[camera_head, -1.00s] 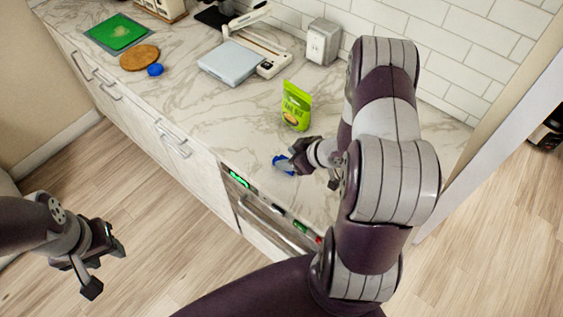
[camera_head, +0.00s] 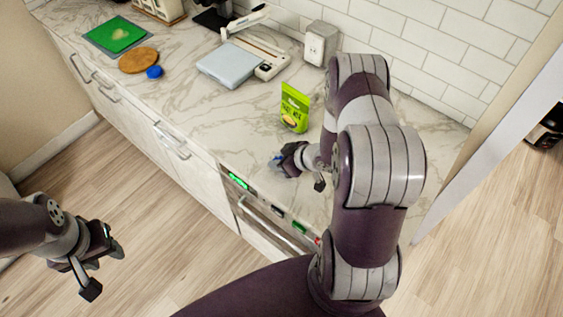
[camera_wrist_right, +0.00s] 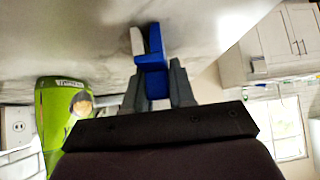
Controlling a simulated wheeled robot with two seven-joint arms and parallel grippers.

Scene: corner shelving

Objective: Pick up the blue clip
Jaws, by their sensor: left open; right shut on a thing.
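The blue clip (camera_wrist_right: 153,68) is between the two grey fingers of my right gripper (camera_wrist_right: 157,88) in the right wrist view, with a pale part beside its blue body. In the head view only a small bit of the clip (camera_head: 277,159) shows, as my right gripper (camera_head: 284,161) covers most of it. That gripper is shut on the clip, over the countertop near its front edge. Whether the clip still touches the counter I cannot tell. My left gripper (camera_head: 104,268) is open and empty, over the floor in front of the cabinets.
A green pouch (camera_head: 295,108) stands on the marble counter (camera_head: 215,120) just behind my right gripper; it also shows in the right wrist view (camera_wrist_right: 56,112). Farther left are a grey-blue flat device (camera_head: 229,65), a blue lid (camera_head: 154,72), a round brown board (camera_head: 138,59) and a green board (camera_head: 117,35).

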